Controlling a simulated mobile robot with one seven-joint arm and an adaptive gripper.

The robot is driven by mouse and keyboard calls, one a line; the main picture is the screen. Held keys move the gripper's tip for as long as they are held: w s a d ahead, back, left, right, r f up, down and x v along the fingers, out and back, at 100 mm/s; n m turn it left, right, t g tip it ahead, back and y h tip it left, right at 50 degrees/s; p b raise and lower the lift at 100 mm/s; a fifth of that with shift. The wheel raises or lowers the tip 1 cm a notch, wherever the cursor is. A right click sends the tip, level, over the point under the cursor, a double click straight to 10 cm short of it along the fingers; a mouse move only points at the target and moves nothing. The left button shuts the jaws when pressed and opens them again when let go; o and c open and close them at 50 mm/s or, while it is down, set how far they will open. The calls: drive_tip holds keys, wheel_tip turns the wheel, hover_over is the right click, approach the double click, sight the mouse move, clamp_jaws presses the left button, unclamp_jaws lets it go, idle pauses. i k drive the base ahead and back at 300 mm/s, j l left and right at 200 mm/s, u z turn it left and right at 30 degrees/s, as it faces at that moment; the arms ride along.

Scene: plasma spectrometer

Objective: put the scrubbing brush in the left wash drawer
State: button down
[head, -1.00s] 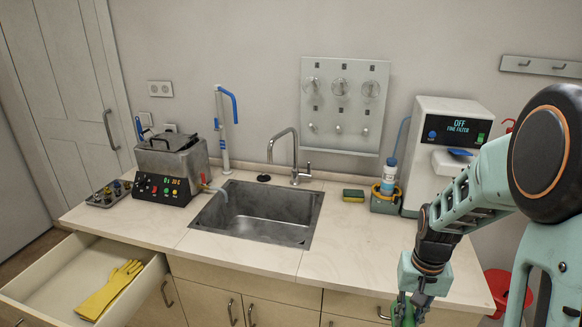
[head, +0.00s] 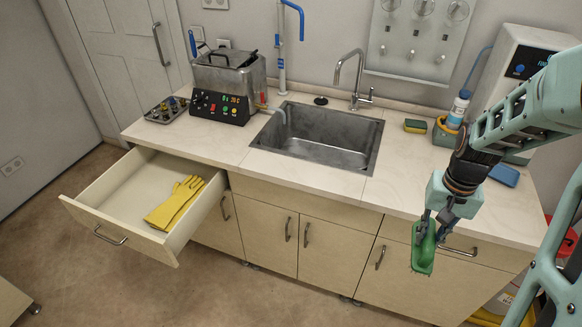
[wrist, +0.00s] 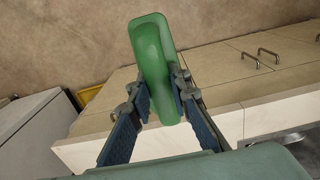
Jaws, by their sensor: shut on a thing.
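The green scrubbing brush (head: 424,250) is held in my gripper (head: 436,226), out in front of the counter at the right. The wrist view also shows the brush (wrist: 155,65) between the two fingers of my gripper (wrist: 160,100); its long body sticks out past the tips. The left wash drawer (head: 92,205) is pulled open at the far left, well away from my gripper. Yellow gloves (head: 175,202) lie inside it toward the right. Its left part is bare.
The worktop (head: 215,147) carries an ultrasonic bath (head: 222,105), a sink (head: 325,135), a sponge (head: 415,126) and a bottle (head: 458,108). Closed cabinet doors (head: 325,250) stand below. The floor in front is clear.

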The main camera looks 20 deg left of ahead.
sight(138, 199)
drive_tip(key=k+j, duration=0.1)
drive_tip(key=j, duration=0.55)
drive_tip(key=k+j, duration=0.1)
drive_tip(key=j, duration=0.55)
drive_tip(key=k+j, duration=0.1)
drive_tip(key=j, duration=3.2)
drive_tip(key=i+j, duration=0.4)
drive_tip(key=j, duration=0.2)
